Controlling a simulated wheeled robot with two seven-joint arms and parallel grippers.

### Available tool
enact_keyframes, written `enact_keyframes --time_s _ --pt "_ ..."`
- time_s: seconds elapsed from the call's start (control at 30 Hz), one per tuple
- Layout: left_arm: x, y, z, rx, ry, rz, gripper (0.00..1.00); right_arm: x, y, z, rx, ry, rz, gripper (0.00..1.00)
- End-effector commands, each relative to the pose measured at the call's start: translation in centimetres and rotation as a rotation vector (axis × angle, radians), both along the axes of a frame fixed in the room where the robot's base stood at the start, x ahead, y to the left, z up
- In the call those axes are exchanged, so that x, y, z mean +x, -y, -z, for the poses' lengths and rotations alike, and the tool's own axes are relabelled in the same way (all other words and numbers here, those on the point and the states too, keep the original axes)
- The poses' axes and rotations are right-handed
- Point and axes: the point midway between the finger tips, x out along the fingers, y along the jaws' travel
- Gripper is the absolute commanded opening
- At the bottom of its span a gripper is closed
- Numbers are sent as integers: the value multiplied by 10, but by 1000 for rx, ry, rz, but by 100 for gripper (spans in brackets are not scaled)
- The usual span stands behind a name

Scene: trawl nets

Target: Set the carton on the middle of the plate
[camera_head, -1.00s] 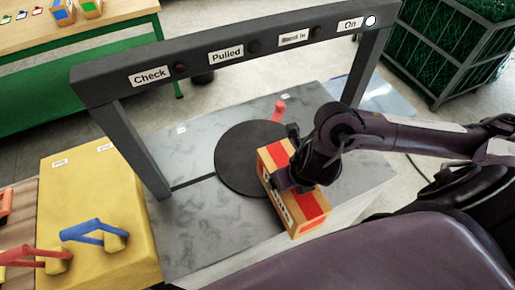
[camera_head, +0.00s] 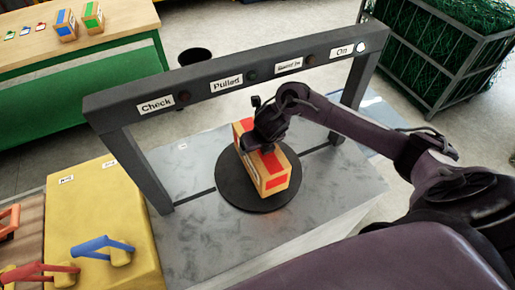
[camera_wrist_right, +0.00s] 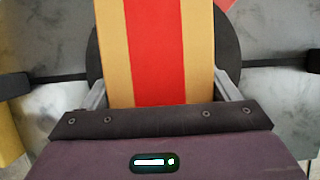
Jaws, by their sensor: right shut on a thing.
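The carton (camera_head: 272,176) is a tan box with red bands, held over the round black plate (camera_head: 236,190). It covers much of the plate's middle in the head view. My right gripper (camera_head: 266,143) is shut on the carton from above. In the right wrist view the carton (camera_wrist_right: 160,50) sits between the two fingers, with the dark plate (camera_wrist_right: 230,50) behind it. I cannot tell whether the carton's underside touches the plate. My left gripper is not in view.
A dark frame (camera_head: 230,82) with labels and lamps spans the grey table (camera_head: 190,250). A yellow block (camera_head: 90,215) with blue and red handles stands at left. A green-netted cage (camera_head: 440,55) stands at back right. Two small cartons (camera_head: 78,22) stand on a far bench.

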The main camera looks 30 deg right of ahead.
Motion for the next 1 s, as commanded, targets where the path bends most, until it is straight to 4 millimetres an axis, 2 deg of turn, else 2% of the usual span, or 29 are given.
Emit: enact_keyframes --time_s 0.03,0.13,0.3,0.53,0.57,0.6,0.7,1.0 --pt "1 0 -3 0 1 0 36 7 0 -3 2 3 2 40" --pt "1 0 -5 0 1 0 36 4 0 16 1 -3 2 40" --pt "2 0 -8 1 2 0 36 5 0 32 2 2 2 40" --pt "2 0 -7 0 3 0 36 5 0 34 1 3 1 41" --pt "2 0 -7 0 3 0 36 4 0 35 0 0 0 86" --pt "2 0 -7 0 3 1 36 4 0 35 0 0 0 91" --pt "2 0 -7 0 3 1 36 4 0 35 0 0 0 100" --pt "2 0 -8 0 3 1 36 3 0 28 1 3 1 100"
